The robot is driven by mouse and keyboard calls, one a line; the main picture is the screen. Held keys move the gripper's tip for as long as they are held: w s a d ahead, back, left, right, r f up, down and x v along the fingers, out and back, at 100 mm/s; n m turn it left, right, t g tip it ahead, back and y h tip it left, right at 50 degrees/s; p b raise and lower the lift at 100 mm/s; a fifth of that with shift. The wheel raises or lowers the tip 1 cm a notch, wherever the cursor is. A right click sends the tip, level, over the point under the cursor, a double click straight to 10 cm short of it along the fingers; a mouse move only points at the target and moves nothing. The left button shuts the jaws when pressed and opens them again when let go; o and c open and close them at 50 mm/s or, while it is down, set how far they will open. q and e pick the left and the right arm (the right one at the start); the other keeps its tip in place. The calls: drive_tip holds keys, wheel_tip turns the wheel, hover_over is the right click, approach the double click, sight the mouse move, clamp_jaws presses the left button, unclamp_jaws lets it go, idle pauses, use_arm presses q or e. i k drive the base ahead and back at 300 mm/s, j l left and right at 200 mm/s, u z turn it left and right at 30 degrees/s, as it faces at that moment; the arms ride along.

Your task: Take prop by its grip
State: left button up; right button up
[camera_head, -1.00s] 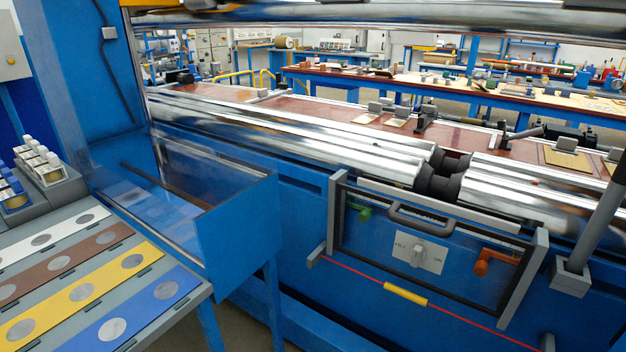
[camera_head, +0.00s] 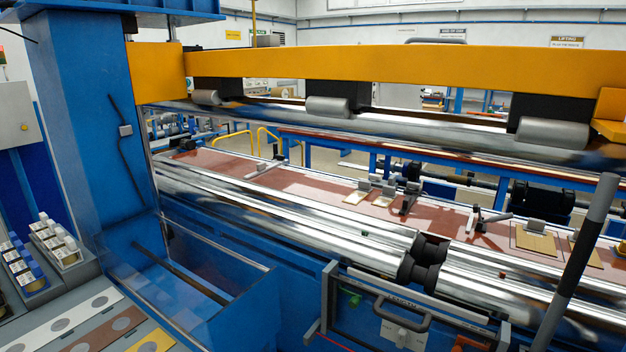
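A slanted pole (camera_head: 572,270), which looks like the prop, stands at the right in front of the machine. Its upper end is grey and the part below is dark, which may be its grip. Its lower end is out of frame. Nothing is holding the part of it that shows. Neither of my grippers is in view.
Long shiny rollers (camera_head: 290,226) run across the blue machine, with a yellow beam (camera_head: 380,70) above. A framed guard with a dark handle (camera_head: 402,315) is at the front. A blue tray (camera_head: 235,300) and a side table with coloured strips (camera_head: 105,330) are at left.

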sight(605, 189)
drive_tip(key=z, duration=1.6)
